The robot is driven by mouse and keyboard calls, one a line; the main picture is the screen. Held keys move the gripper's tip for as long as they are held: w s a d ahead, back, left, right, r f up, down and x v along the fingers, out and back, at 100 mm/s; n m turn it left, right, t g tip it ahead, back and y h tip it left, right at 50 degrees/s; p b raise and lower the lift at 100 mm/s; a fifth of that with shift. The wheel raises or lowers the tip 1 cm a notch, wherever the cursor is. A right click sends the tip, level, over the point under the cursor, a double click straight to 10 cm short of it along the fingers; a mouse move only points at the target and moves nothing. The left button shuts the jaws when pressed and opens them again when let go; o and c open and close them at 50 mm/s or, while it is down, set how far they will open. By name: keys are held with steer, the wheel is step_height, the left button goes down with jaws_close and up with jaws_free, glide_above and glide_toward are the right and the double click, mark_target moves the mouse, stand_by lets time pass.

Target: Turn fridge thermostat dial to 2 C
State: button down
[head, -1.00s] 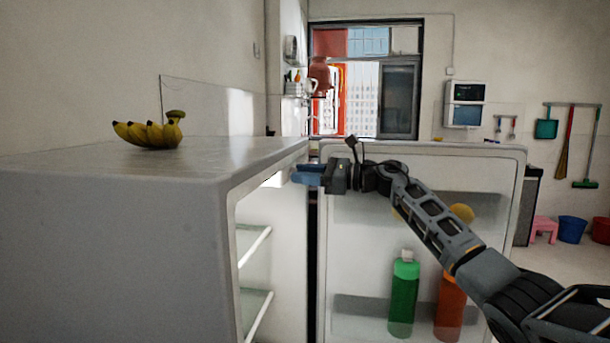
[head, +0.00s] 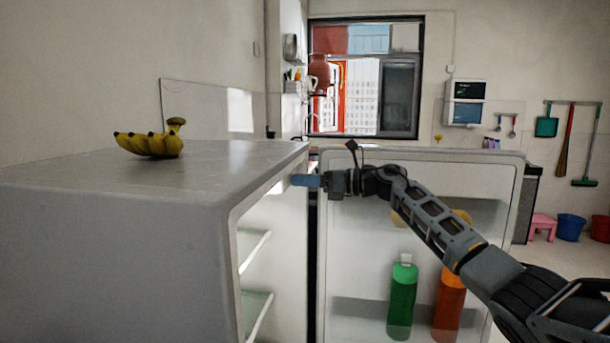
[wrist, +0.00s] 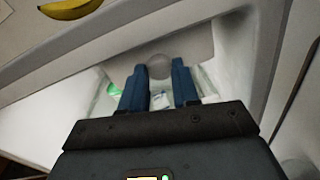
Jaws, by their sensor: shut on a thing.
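The thermostat dial (wrist: 159,62) is a round grey knob inside the fridge, near its upper part, in the wrist view. The blue fingers of my gripper (head: 298,180) reach into the fridge opening just below its top edge in the head view. In the wrist view the two fingertips lie on either side of the dial, and my gripper is shut on it. The dial's marks and setting cannot be read. The fridge (head: 120,215) stands at the left with its door (head: 350,235) open to the right. The dial is hidden in the head view.
Bananas (head: 150,142) lie on the fridge top and show in the wrist view (wrist: 70,8). The door shelves hold a green bottle (head: 402,300) and an orange bottle (head: 449,305). Fridge shelves (head: 252,245) lie below my gripper. My arm passes over the open door.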

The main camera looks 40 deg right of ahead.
steer(key=shift+d+r+m+g+y+p, duration=0.1)
steer(key=shift+m+g+y+p, duration=0.1)
steer(key=shift+m+p, duration=1.65)
steer(key=shift+d+m+g+y+p, duration=0.15)
steer(key=shift+m+p, duration=1)
steer(key=shift+m, duration=1.3)
steer(key=shift+a, duration=0.1)
steer(key=c, duration=0.8)
jaws_free()
steer(key=shift+a, duration=0.1)
